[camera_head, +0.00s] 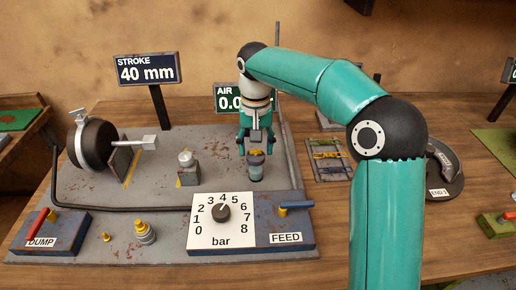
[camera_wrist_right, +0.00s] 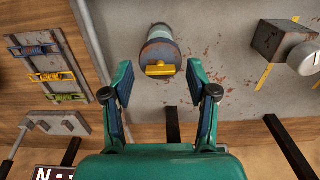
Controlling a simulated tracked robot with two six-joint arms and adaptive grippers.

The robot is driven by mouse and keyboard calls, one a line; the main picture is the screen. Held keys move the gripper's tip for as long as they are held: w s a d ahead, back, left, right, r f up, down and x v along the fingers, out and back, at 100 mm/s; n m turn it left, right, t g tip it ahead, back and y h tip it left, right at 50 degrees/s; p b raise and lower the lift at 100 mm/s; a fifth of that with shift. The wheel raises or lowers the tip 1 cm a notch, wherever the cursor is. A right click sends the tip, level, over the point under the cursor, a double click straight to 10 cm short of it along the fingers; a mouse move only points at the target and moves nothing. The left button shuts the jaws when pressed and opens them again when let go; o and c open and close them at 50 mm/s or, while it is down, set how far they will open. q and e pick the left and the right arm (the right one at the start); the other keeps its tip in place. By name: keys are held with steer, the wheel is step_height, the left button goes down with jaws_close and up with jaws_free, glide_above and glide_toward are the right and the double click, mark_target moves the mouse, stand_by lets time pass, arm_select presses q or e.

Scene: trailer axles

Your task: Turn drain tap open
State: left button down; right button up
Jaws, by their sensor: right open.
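A small grey-blue cylinder (camera_head: 256,172) stands upright on the grey plate, below my right gripper (camera_head: 256,140) in the head view. In the right wrist view, the same cylinder (camera_wrist_right: 158,48) carries a yellow bar-shaped tap handle (camera_wrist_right: 160,69) on its near end. The handle lies roughly crosswise in that view. My right gripper (camera_wrist_right: 160,80) is open, with its two teal fingers spread to either side of the handle. The fingers look apart from it, and nothing is between them in their grip. My left gripper is not in view.
A blue block labelled FEED (camera_head: 290,238), a gauge panel marked bar (camera_head: 220,238) and a DUMP block with a red lever (camera_head: 37,225) line the plate's front. A grey pipe (camera_head: 291,150) stands right of the cylinder. A black drum (camera_head: 92,143) is at left.

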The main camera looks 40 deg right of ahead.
steer(key=shift+f, duration=0.35)
steer(key=shift+c, duration=0.3)
jaws_close()
steer(key=shift+d, duration=0.15)
